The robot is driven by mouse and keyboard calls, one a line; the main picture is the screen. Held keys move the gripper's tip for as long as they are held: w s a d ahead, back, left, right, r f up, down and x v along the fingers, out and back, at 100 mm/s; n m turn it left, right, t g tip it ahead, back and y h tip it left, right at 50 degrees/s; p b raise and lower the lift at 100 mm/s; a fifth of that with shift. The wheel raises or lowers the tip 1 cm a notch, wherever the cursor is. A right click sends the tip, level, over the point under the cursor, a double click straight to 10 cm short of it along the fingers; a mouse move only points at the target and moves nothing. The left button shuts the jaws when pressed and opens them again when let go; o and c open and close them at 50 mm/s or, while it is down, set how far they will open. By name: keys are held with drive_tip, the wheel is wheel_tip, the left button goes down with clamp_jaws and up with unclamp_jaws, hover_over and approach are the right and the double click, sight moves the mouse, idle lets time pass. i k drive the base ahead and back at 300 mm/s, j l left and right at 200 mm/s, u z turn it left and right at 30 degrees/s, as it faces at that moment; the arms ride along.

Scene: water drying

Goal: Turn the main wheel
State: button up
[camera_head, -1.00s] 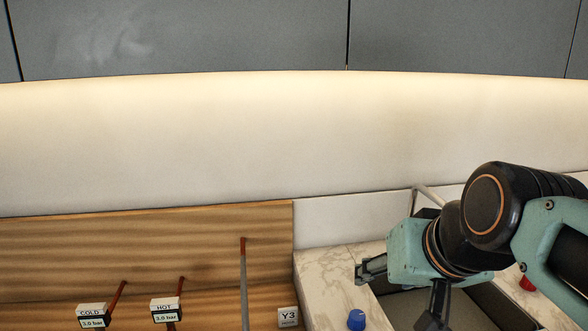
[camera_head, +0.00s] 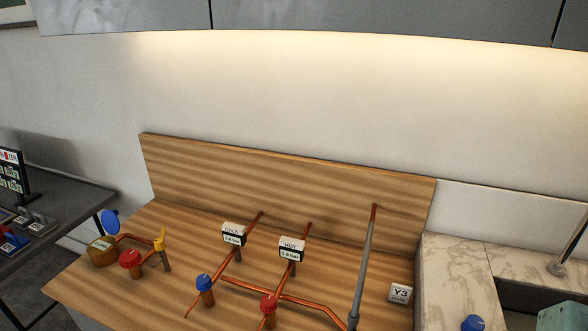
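A blue round wheel-like disc (camera_head: 110,222) stands upright at the far left of the wooden board, behind a brass-coloured box (camera_head: 102,250) with a small display. Close to it are a red knob (camera_head: 130,259) and a yellow handle (camera_head: 160,240) on copper pipe. No label that I can read says which one is the main wheel. My gripper's fingers are out of view. Only a teal piece of my arm shows at the lower right corner, far from the blue disc.
The wooden board (camera_head: 290,182) carries copper pipes, COLD (camera_head: 233,235) and HOT (camera_head: 292,248) gauges, a blue knob (camera_head: 204,283) and a red knob (camera_head: 268,304). A grey pole (camera_head: 362,270) rises right of them. A dark table (camera_head: 60,215) stands left; a marble counter (camera_head: 450,262) right.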

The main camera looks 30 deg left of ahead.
sight(130, 258)
drive_tip(key=u, duration=1.75)
drive_tip(key=i+j+u, duration=0.1)
drive_tip(key=j+u, duration=0.2)
drive_tip(key=i+j+u, duration=0.15)
drive_tip(key=u, duration=0.15)
drive_tip(key=i+j, duration=0.2)
